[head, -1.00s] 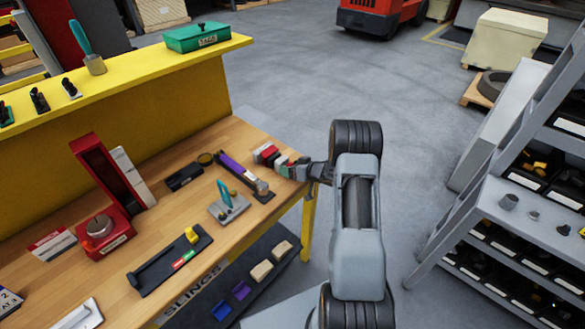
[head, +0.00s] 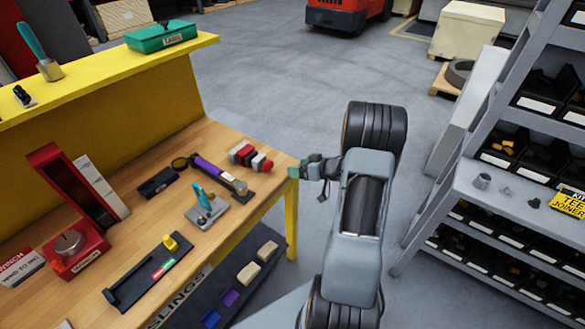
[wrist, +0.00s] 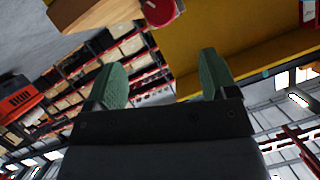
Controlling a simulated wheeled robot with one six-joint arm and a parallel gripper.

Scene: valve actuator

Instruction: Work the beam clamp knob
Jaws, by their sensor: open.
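My gripper (head: 299,171) is at the right edge of the wooden bench, just right of a row of grey and red round parts (head: 246,155) ending in a red knob (head: 267,166). In the wrist view my gripper (wrist: 163,76) has its two green fingers wide apart with nothing between them. The red round end (wrist: 160,10) shows at the top of the wrist view, beyond the fingertips. No readable label marks the beam clamp, so I cannot tell for certain which knob is its own. A purple bar fixture (head: 217,174) lies left of the row.
The bench (head: 130,215) also holds a grey plate with a teal lever (head: 205,207), a black rail with a yellow block (head: 150,270) and a red winch unit (head: 77,249). A grey shelf rack (head: 465,190) stands right. Grey floor is open behind my arm.

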